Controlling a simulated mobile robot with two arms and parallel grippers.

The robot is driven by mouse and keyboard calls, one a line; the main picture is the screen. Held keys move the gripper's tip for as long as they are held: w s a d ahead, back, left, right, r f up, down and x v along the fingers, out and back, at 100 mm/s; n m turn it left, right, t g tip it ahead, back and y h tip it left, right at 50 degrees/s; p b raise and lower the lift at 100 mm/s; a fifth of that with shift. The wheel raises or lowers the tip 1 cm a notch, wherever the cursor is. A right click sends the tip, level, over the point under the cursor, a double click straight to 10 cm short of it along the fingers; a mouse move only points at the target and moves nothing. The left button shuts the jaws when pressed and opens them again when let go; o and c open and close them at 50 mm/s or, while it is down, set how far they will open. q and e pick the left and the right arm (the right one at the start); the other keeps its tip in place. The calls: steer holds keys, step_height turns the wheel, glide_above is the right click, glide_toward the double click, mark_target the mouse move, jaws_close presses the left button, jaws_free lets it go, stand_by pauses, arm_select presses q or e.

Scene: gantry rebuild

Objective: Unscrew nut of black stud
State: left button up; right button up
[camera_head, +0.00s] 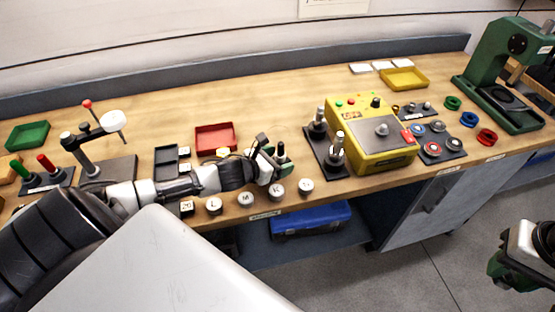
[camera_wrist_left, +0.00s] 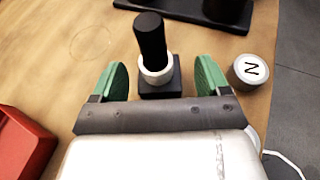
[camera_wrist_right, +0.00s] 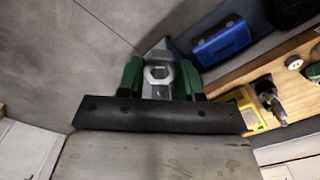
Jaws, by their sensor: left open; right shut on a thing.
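The black stud (camera_wrist_left: 150,38) stands upright on a small dark block in the left wrist view, with a pale ring-shaped nut (camera_wrist_left: 156,70) around its lower part. My left gripper (camera_wrist_left: 161,72) is open, with one green finger on each side of the stud and visible gaps to both. In the head view my left gripper (camera_head: 273,158) is at the bench's front part and partly hides the stud. My right gripper (camera_wrist_right: 160,82) is shut on a grey metal tool (camera_wrist_right: 158,75) with a hexagonal opening, held above the floor away from the bench.
Round lettered caps (camera_head: 246,199) line the bench's front edge. A black base with metal posts (camera_head: 339,142) and a yellow box (camera_head: 368,150) stand to the right of my left gripper. A red tray (camera_head: 216,137) lies behind my left arm. A blue case (camera_head: 312,221) sits below.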

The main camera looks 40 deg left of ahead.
arm_select(q)
steer(key=shift+f, duration=0.1)
steer(key=shift+s+a, duration=0.2)
steer(key=shift+s, duration=0.35)
steer(key=v, duration=0.5)
steer(key=b+v, duration=0.1)
steer(key=v, duration=0.5)
steer(key=shift+r, duration=0.25)
